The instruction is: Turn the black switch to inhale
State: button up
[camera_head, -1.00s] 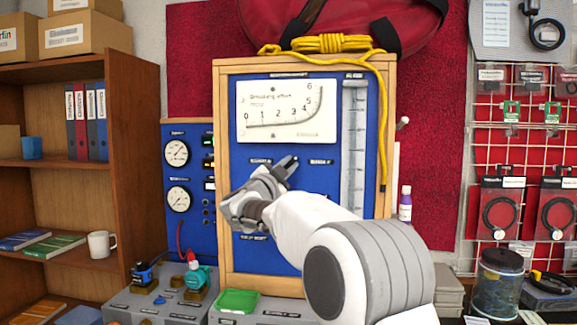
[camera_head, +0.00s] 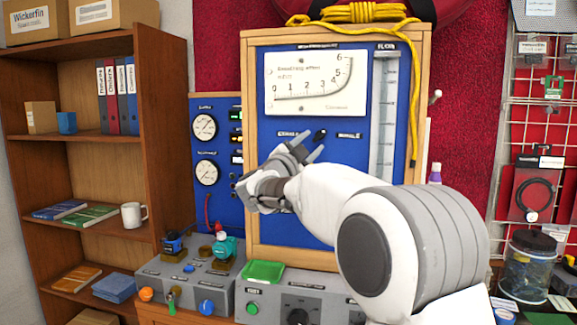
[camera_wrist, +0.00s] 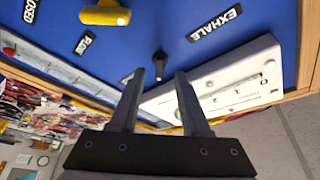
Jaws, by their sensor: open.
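The black switch (camera_head: 320,136) is a small dark lever on the blue panel (camera_head: 300,205), between the EXHALE label (camera_head: 289,134) on its left and the INHALE label (camera_head: 349,135) on its right. My gripper (camera_head: 306,150) is open and empty, just below and in front of the switch. In the wrist view the black switch (camera_wrist: 158,62) shows just beyond the gap between my fingertips (camera_wrist: 160,80). A finger partly hides a label beside it; the EXHALE label (camera_wrist: 215,25) is clear. I cannot tell whether a finger touches the switch, nor its exact setting.
A white gauge plate (camera_head: 308,83) is above the switch, with a flow tube (camera_head: 384,110) at right. A yellow rope (camera_head: 414,100) hangs down the frame's right side. A yellow knob (camera_wrist: 105,15) shows in the wrist view. Grey boxes (camera_head: 185,280) stand below.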

jog(key=b+v, duration=0.1)
jog(key=v, duration=1.2)
jog(key=shift+s, duration=0.25)
jog(key=shift+a, duration=0.1)
jog(key=s+a+r+n+y+p, duration=0.1)
jog(key=s+n+y+p, duration=0.15)
jog(key=n+y, duration=0.45)
jog(key=s+a+n+y+p, duration=0.1)
jog(key=s+n+y, duration=0.3)
jog(key=n+y, duration=0.25)
jog(key=s+d+f+n+g+p, duration=0.1)
jog(key=s+d+f+g, duration=0.3)
jog(key=s, duration=0.5)
jog(key=s+d+f+n+g+h+p, duration=0.1)
jog(key=s+d+f+g, duration=0.2)
jog(key=s+f, duration=0.5)
jog(key=s+d+f+n+g+p, duration=0.1)
jog(key=s+d+f+g, duration=0.3)
jog(key=s, duration=0.5)
notch_tip(320, 180, down, 3)
jog(key=shift+s+d+r+g, duration=0.15)
jog(key=shift+s+d+g, duration=0.2)
jog(key=shift+d, duration=0.2)
jog(key=shift+h, duration=0.25)
